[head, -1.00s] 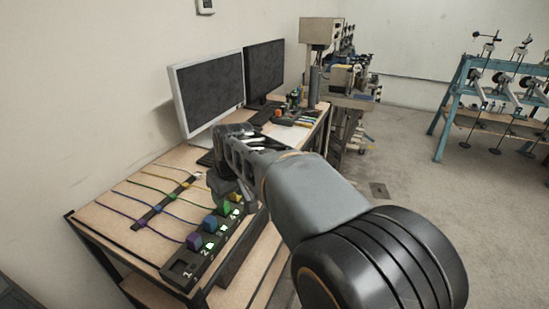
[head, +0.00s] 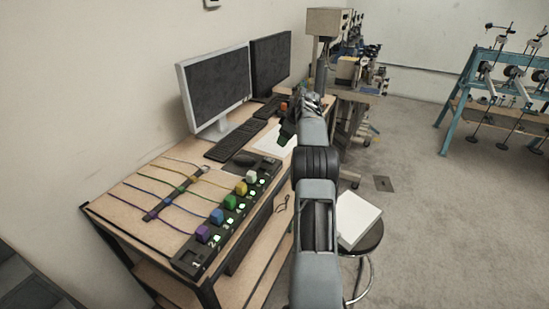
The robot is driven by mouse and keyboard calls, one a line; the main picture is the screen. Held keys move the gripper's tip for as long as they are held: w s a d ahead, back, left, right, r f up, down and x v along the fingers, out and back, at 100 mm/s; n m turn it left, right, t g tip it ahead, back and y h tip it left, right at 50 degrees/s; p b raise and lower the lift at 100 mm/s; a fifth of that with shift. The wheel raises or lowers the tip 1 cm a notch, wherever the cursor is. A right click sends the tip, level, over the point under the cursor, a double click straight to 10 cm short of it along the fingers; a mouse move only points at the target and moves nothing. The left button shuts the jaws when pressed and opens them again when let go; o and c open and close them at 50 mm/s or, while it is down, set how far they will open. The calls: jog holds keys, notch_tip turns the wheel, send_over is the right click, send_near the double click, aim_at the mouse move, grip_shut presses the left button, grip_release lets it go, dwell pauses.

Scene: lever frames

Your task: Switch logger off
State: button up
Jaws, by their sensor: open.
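A black power strip (head: 190,262) lies along the front edge of the desk, with numbers beside its sockets. Purple (head: 203,233), blue (head: 217,216), green (head: 230,202), yellow (head: 241,188) and white (head: 251,176) plugs sit in it. Several small green lights (head: 238,208) glow along its right side. Coloured cables run left from the plugs to a dark bar (head: 165,203). No logger label is readable, so I cannot tell which plug or switch is its own. My gripper (head: 291,124) is open, beyond the strip near the desk's far end, partly hidden by my arm.
Two monitors (head: 215,88), keyboards (head: 236,139) and a mouse (head: 245,158) stand on the desk behind the strip. A stool (head: 366,241) with a white item on it (head: 357,218) stands right of my arm. A blue frame (head: 465,85) is at far right. Floor between is clear.

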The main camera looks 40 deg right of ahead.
aim_at(273, 160)
jog(key=p+x, duration=0.2)
jog(key=x, duration=0.9)
jog(key=shift+w+a+f, duration=0.1)
jog(key=shift+w+f, duration=0.05)
jog(key=shift+f, duration=0.25)
jog(key=shift+c, duration=0.2)
